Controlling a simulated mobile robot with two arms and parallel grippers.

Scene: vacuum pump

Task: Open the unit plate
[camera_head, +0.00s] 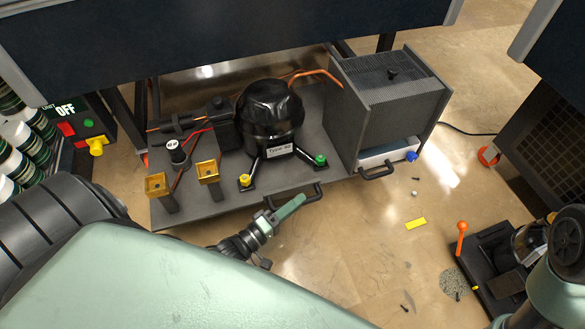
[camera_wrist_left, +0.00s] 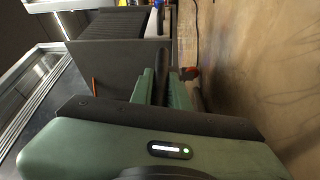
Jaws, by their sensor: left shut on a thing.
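The unit plate (camera_head: 225,203) is a dark flat plate on the floor, partly under a dark bench. It carries a black compressor (camera_head: 270,108) and a grey finned box (camera_head: 390,85). A black front handle (camera_head: 316,189) sticks out from its near edge. My left gripper (camera_head: 296,203) is at this handle with its green fingers shut on it. In the left wrist view the fingers (camera_wrist_left: 166,88) stand on either side of a dark bar, with the box (camera_wrist_left: 105,52) beyond. My right gripper is not visible; only part of my right arm shows at the lower right.
A second handle (camera_head: 377,172) is on the plate's front edge to the right. A control box (camera_head: 80,128) reading OFF stands at the left. The floor before the plate is mostly clear.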

